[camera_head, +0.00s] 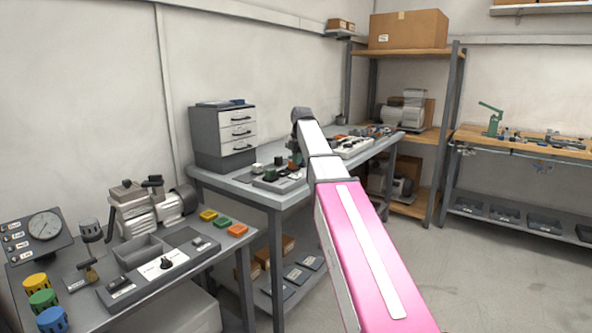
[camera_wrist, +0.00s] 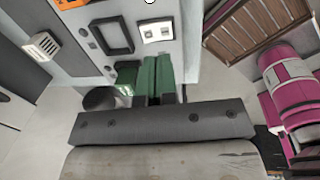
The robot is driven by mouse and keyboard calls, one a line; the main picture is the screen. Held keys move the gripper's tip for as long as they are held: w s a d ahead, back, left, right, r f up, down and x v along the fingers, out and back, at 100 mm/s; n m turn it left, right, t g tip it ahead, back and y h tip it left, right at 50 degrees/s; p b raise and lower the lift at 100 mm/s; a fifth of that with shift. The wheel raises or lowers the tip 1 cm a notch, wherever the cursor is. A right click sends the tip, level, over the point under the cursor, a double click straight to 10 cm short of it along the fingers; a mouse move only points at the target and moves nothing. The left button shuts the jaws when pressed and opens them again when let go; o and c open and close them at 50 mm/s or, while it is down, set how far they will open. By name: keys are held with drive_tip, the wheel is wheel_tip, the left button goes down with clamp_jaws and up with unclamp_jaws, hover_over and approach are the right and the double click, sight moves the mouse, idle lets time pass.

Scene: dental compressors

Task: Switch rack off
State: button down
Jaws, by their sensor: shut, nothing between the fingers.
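My gripper (camera_wrist: 157,62) shows in the wrist view as two dark green fingers side by side and closed, with nothing between them. They point at a grey panel (camera_wrist: 185,12), which carries a black-framed square (camera_wrist: 106,37) and a white plate with small dark marks (camera_wrist: 157,31). I cannot tell which part is the rack's switch or what position it is in. In the head view my arm reaches over the middle bench, and the gripper is mostly hidden behind it. A grey control panel (camera_head: 276,184) lies on that bench to the left of my arm.
The middle bench (camera_head: 243,184) also bears a grey drawer cabinet (camera_head: 207,140). The near-left bench holds a compressor (camera_head: 137,215), a gauge panel (camera_head: 27,247) and a panel with a black knob (camera_head: 166,264). Wooden shelves stand behind; floor (camera_head: 490,265) at right is clear.

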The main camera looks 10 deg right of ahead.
sight(291, 176)
drive_tip(key=r, duration=0.5)
drive_tip(key=shift+s+d, duration=0.2)
drive_tip(key=shift+s, duration=0.05)
drive_tip(key=shift+r, duration=0.1)
drive_tip(key=r, duration=0.1)
drive_tip(key=a+r, duration=0.1)
drive_tip(key=r, duration=0.1)
drive_tip(key=shift+w+a+r, duration=0.1)
drive_tip(key=shift+w+r, duration=0.05)
drive_tip(key=shift+w, duration=0.05)
drive_tip(key=f, duration=0.9)
drive_tip(key=w+a+f, duration=0.1)
drive_tip(key=f, duration=0.4)
drive_tip(key=shift+a, duration=0.1)
